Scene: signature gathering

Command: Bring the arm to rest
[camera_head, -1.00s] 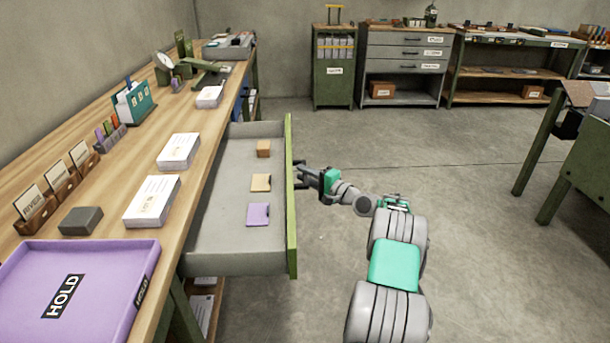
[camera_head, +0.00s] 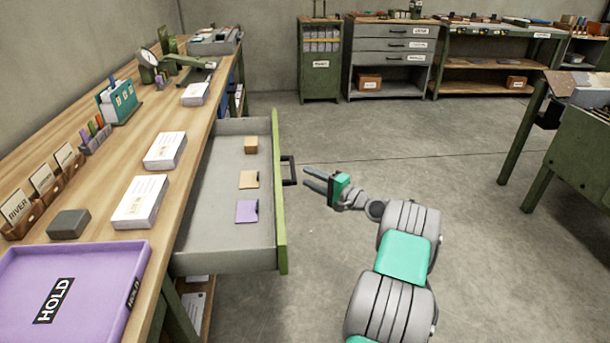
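My gripper (camera_head: 312,180) is at the middle of the view, to the right of the open drawer and just clear of its dark handle (camera_head: 289,171). Its two fingers point left toward the handle, look apart and hold nothing that I can see. My arm reaches up from the bottom of the view, bent at the wrist. The open drawer (camera_head: 225,255) sticks out from the workbench over the floor.
The workbench (camera_head: 95,205) carries paper stacks and a purple HOLD tray (camera_head: 110,300). A green table (camera_head: 575,150) stands at right. The floor between is clear.

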